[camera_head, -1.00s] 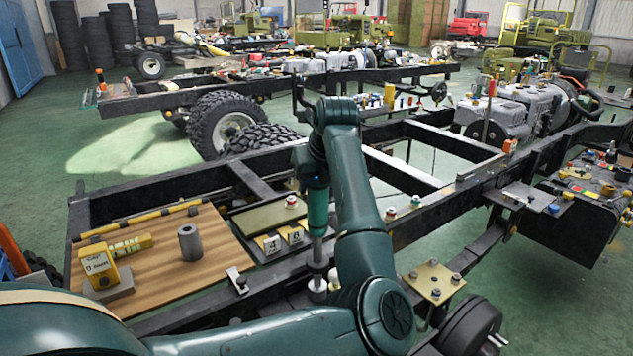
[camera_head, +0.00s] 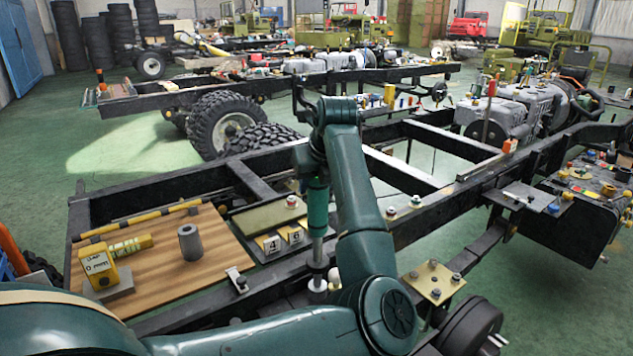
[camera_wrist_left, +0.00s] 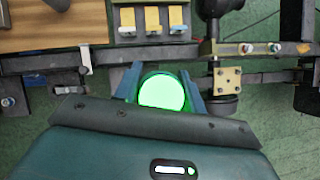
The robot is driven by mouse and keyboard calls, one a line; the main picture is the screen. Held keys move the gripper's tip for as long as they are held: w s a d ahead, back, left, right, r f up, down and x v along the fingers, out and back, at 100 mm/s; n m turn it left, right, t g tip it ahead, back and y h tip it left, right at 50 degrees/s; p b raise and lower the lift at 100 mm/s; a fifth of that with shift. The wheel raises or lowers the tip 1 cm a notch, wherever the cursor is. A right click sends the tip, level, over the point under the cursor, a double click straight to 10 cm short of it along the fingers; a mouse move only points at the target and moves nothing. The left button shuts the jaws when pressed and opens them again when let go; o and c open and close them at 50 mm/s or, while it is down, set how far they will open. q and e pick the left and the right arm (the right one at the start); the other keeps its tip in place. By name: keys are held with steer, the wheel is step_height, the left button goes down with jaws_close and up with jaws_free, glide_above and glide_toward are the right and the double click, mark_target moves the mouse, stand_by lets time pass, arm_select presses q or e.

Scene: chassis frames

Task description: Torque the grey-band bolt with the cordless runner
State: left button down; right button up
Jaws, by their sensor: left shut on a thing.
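My left gripper (camera_head: 313,170) is shut on the cordless runner (camera_head: 318,208), a teal body with a silver shaft pointing straight down at the near chassis rail. In the left wrist view, the runner's round end (camera_wrist_left: 162,92) glows bright green between my two fingers. The shaft's lower end is at a pale fastener (camera_head: 318,285) on the rail; I cannot make out its band colour or whether the socket is fully seated. A second pale piece (camera_head: 334,277) is beside it, partly behind my arm. My right gripper is not in view.
A wooden board (camera_head: 165,280) at the left carries a yellow gauge box (camera_head: 98,265) and a grey cylinder (camera_head: 190,242). Numbered blocks (camera_head: 271,246) stand behind the shaft. Right of my arm are a brass bolt plate (camera_head: 435,283) and colour-banded bolts (camera_head: 390,213).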

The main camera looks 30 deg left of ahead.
arm_select(q)
steer(key=shift+r+p, duration=1.05)
steer(key=shift+r, duration=0.5)
steer(key=shift+r, duration=0.1)
steer(key=shift+r+p, duration=1.7)
steer(key=shift+r, duration=0.75)
steer(key=shift+f, duration=0.15)
